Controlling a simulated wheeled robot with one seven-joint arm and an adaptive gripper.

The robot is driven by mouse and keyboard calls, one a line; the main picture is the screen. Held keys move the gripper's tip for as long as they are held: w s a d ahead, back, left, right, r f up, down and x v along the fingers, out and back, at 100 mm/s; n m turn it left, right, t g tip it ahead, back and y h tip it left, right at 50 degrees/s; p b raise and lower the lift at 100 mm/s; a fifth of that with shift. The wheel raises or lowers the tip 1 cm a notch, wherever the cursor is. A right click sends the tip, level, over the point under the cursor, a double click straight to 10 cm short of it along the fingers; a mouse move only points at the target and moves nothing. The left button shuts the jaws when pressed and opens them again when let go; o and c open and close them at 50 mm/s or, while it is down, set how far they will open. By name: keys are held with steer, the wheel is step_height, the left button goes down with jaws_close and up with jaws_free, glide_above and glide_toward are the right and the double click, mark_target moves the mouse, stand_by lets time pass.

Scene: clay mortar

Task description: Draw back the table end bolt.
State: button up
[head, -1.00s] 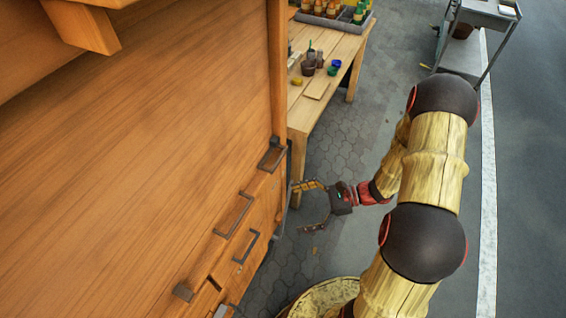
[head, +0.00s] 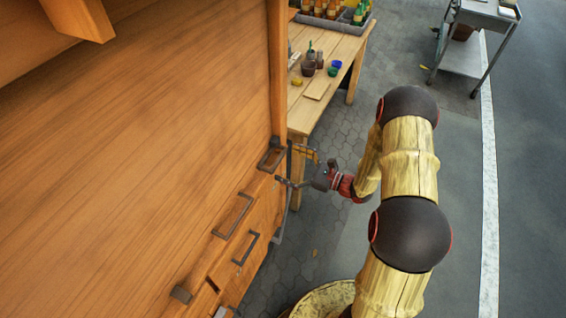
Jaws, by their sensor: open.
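A large wooden structure (head: 120,160) with a broad sloping board fills the left. Dark metal fittings sit along its right edge: a bracket (head: 271,157) at the far corner, two bar handles, and a small block (head: 181,294) nearer me. A thin dark upright bar (head: 288,165) shows just right of the far bracket. I cannot tell for sure which fitting is the table end bolt. My gripper (head: 288,166) is open beside the far corner, its fingers spread around or in front of the upright bar. Contact cannot be made out.
A wooden workbench (head: 317,105) with pots and a crate of bottles (head: 335,22) stands behind the far corner. A grey metal cart (head: 470,55) is at the back right.

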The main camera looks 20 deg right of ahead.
mark_target(273, 172)
steer(key=shift+w+a, duration=0.45)
steer(key=c, duration=0.3)
steer(key=c, duration=1)
steer(key=s+a+p, duration=0.1)
steer(key=s+a, duration=0.2)
steer(key=shift+s+a+r+p, duration=0.1)
steer(key=shift+p, duration=0.2)
steer(key=shift+s+a, duration=0.2)
steer(key=shift+s, duration=0.05)
steer(key=o, duration=1.3)
steer(key=shift+a, duration=0.15)
